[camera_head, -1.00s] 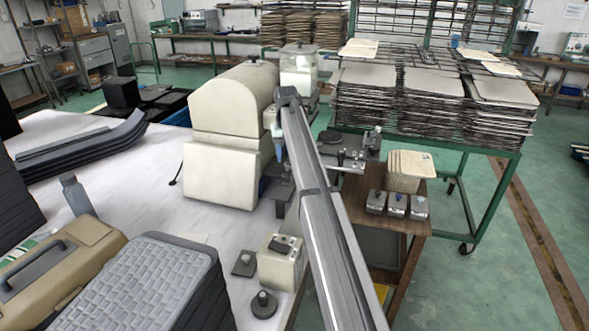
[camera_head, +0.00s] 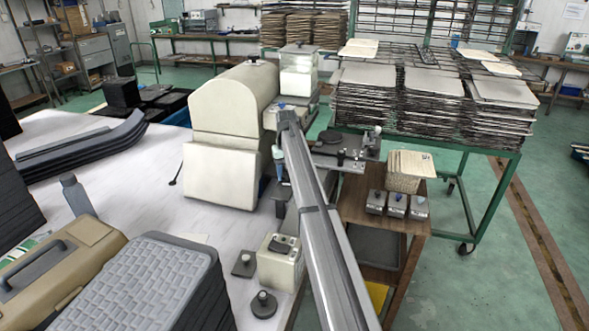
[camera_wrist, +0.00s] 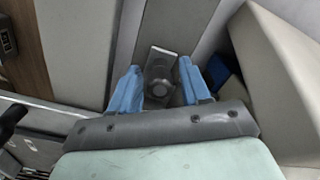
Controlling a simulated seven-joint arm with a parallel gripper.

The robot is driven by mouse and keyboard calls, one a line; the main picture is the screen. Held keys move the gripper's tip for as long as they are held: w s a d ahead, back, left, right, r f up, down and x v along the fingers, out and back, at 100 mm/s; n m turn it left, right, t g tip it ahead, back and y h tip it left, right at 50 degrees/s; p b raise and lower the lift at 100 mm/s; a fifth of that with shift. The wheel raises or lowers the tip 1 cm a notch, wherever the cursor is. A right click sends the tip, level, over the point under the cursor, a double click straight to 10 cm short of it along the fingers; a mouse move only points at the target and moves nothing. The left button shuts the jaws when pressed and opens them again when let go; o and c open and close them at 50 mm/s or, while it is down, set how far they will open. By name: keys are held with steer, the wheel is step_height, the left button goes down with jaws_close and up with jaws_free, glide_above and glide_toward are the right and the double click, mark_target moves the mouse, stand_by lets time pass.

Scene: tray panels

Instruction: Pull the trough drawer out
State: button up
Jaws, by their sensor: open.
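My gripper (camera_wrist: 160,88) has two blue fingers spread apart, with nothing held. In the wrist view, a grey metal piece with a round knob (camera_wrist: 160,88) lies between the fingers, with a visible gap on each side. It sits on a grey strip; I cannot tell whether it is the trough drawer's handle. In the head view my gripper (camera_head: 279,172) is small and partly hidden by my arm, pointing down beside the right side of the cream machine (camera_head: 228,120). A dark fitting (camera_head: 282,197) stands just below it. No trough drawer can be clearly made out.
A cream box (camera_head: 280,262) and dark knobbed weights (camera_head: 264,304) stand on the white table near my arm. A wooden stand (camera_head: 370,225) with knobbed blocks (camera_head: 397,204) is to the right. A pale panel (camera_wrist: 280,70) rises close right of the fingers.

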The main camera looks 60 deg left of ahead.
steer(key=shift+c, duration=0.5)
steer(key=c, duration=0.6)
steer(key=shift+d, duration=0.1)
steer(key=shift+s+d, duration=2.05)
steer(key=shift+s, duration=0.05)
steer(key=shift+s+d, duration=1.8)
steer(key=shift+s, duration=0.05)
steer(key=o, duration=0.7)
